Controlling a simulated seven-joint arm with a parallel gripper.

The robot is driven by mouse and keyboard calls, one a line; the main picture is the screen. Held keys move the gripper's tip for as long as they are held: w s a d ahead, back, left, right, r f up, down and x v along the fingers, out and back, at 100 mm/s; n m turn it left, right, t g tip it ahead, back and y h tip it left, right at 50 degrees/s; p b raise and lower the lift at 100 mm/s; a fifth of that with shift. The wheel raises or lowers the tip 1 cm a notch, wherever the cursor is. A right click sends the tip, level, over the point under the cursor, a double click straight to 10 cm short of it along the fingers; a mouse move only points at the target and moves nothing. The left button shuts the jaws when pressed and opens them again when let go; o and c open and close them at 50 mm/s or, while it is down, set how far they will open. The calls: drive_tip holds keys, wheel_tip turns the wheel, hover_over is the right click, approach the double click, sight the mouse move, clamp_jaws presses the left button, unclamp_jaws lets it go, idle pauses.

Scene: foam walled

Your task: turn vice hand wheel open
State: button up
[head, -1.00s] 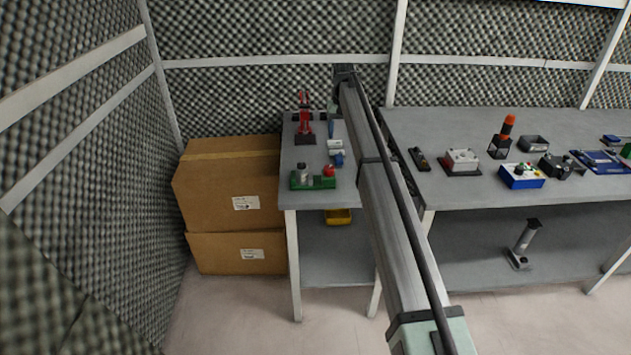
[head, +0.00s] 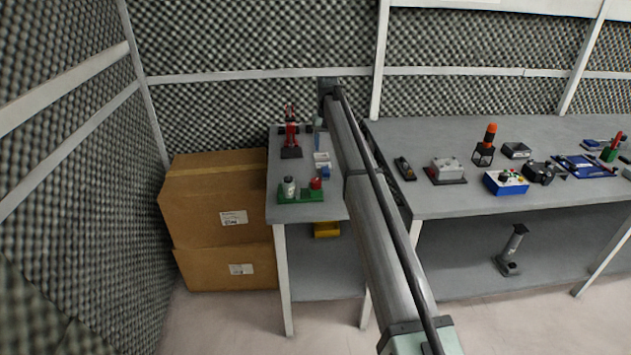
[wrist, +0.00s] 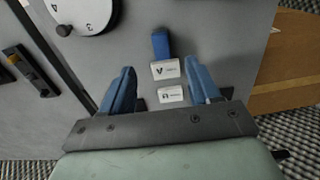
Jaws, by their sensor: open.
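My gripper (wrist: 160,95) is open and empty in the wrist view, with its two blue fingers apart above the small grey table. A blue block and two small white labelled pieces (wrist: 166,69) show beyond and between the fingers, apart from them. A white round numbered dial (wrist: 82,12) with a small dark knob on its edge is cut off at the wrist view's top left. I cannot tell if it is the vice's hand wheel. It does not show in the head view, where my arm covers part of the small table. No vice is clearly recognisable.
The small table (head: 335,208) holds a red device (head: 291,138) and a green tray (head: 300,197). Cardboard boxes (head: 215,200) are stacked on its left. A larger bench (head: 440,130) with several devices stands on the right. Foam walls (head: 240,110) close the back and left.

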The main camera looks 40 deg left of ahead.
drive_tip(key=shift+o, duration=0.4)
drive_tip(key=shift+s+a, duration=0.1)
wheel_tip(320, 180, up, 6)
drive_tip(key=m, duration=1.5)
hover_over(316, 180)
wheel_tip(316, 180, down, 14)
drive_tip(key=shift+s+r, duration=0.1)
